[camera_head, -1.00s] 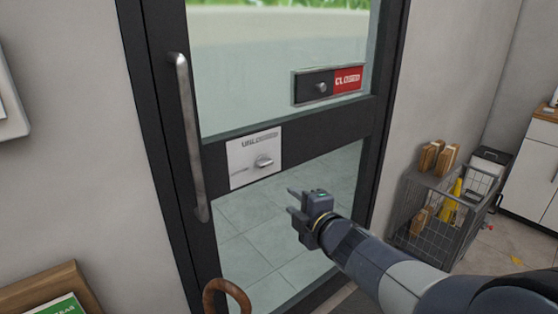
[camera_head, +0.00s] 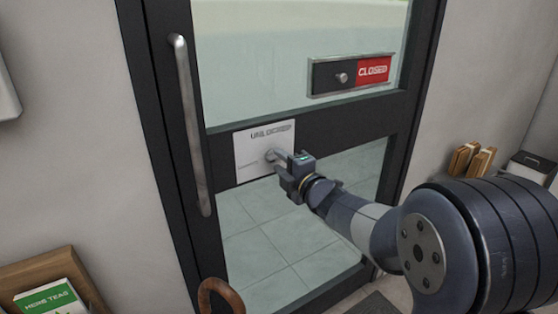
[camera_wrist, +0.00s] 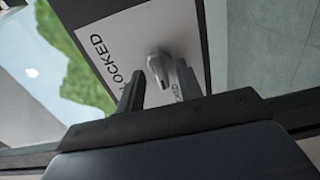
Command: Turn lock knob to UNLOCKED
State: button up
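The lock knob (camera_head: 270,155) is a small grey metal knob on a white plate (camera_head: 250,165) fixed to the dark door rail. The plate has "UNLOCKED" along its top edge and smaller lettering lower down that I cannot read. My gripper (camera_head: 284,163) is at the knob from the lower right and hides part of it. In the wrist view the knob (camera_wrist: 158,68) lies between the two spread fingers of my gripper (camera_wrist: 158,88). A gap shows at the left finger; the right finger is very close, and I cannot tell if it touches.
A long vertical door handle (camera_head: 190,125) is left of the plate. A sliding sign (camera_head: 325,77) reading CLOSED is above right. A brown curved handle (camera_head: 220,290) and a wooden leaflet holder (camera_head: 45,265) are at lower left. Brown packages (camera_head: 470,160) stand at right.

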jog(key=shift+w+a, duration=0.45)
jog(key=shift+w, duration=0.15)
jog(key=shift+c, duration=0.5)
jog(key=c, duration=0.5)
jog(key=shift+c, duration=0.2)
